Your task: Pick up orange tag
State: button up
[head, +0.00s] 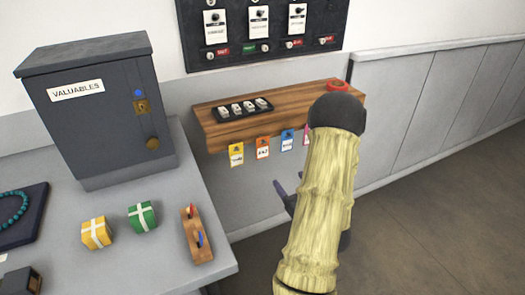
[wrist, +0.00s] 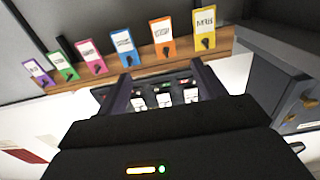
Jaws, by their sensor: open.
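The orange tag (head: 262,148) hangs from the front edge of the wooden wall shelf (head: 215,136), between the yellow tag (head: 236,154) and the blue tag (head: 287,140). In the wrist view, which looks upside down, the orange tag (wrist: 163,38) has a white label and a dark hook. My gripper (wrist: 161,76) is open and empty, with the orange tag beyond its fingertips and apart from them. In the head view my gripper (head: 284,193) is below and right of the tag, largely hidden behind my arm.
Pink (wrist: 90,55), green (wrist: 63,66) and purple (wrist: 39,73) tags hang farther along the shelf. A black tray (head: 242,109) and red ring (head: 337,85) lie on it. The valuables cabinet (head: 95,120) stands left on a grey table (head: 170,262). Floor at right is clear.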

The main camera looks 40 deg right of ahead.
jog(key=shift+a+b+x, duration=0.2)
jog(key=shift+b+x, duration=0.8)
jog(key=shift+b, duration=1.15)
send_near(263, 149)
jog(key=x, duration=0.3)
jog(key=shift+w+d+f, duration=0.1)
jog(key=shift+d, duration=0.35)
jog(key=shift+a+x, duration=0.2)
jog(key=shift+x, duration=1.15)
jog(key=shift+a+x, duration=0.2)
jog(key=shift+x, duration=1.15)
jog(key=c, duration=1.1)
